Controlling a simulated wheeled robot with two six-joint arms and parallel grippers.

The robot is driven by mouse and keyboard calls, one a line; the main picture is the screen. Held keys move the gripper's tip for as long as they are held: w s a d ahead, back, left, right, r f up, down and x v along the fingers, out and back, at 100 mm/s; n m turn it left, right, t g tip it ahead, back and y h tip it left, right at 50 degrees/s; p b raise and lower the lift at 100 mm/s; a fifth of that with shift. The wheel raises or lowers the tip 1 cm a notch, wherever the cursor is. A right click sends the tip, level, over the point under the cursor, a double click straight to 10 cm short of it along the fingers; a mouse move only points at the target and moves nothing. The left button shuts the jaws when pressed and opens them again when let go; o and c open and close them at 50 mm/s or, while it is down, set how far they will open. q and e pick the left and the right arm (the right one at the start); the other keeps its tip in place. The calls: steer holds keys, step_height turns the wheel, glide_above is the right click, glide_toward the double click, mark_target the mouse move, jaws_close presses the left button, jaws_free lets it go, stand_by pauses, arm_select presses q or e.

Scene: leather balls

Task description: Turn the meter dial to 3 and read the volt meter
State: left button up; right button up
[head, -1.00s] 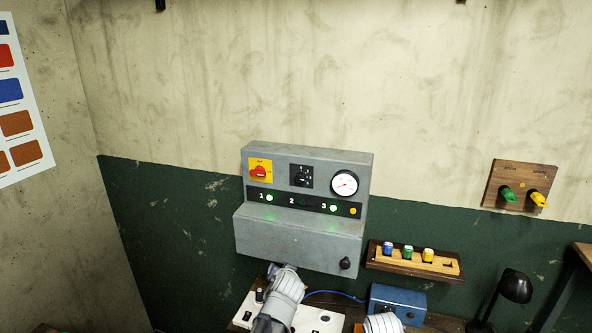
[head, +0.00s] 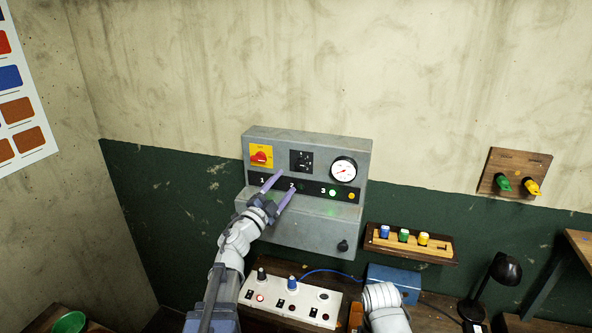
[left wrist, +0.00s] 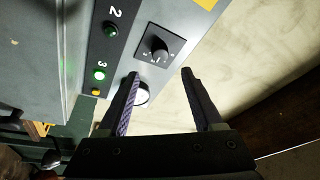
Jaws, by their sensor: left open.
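The grey panel box (head: 330,218) is on the wall. The black meter dial (head: 301,161) sits top centre between the red-and-yellow switch (head: 260,157) and the white round volt meter (head: 343,171). The meter's red needle shows, but its scale is too small to read. My left gripper (head: 286,181) is open and empty in front of the panel, below the dial. In the left wrist view the dial (left wrist: 158,48) lies beyond the open fingers (left wrist: 160,73), not touched; its pointer setting is unclear. One finger partly hides the meter (left wrist: 141,97). My right gripper is out of view.
The lamp by 3 (head: 332,193) is lit green; the lamp by 2 (left wrist: 111,31) is dark. Below stand a white switch box (head: 285,300), a blue box (head: 395,277) and a rack of coloured pegs (head: 410,248). A black desk lamp (head: 506,268) stands right.

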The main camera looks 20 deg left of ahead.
mark_target(299, 165)
arm_select(q)
steer(key=p+x, duration=0.1)
steer(key=x, duration=0.7)
steer(key=shift+p, duration=0.3)
steer(key=shift+s, duration=0.1)
steer(key=shift+c, duration=0.4)
jaws_close()
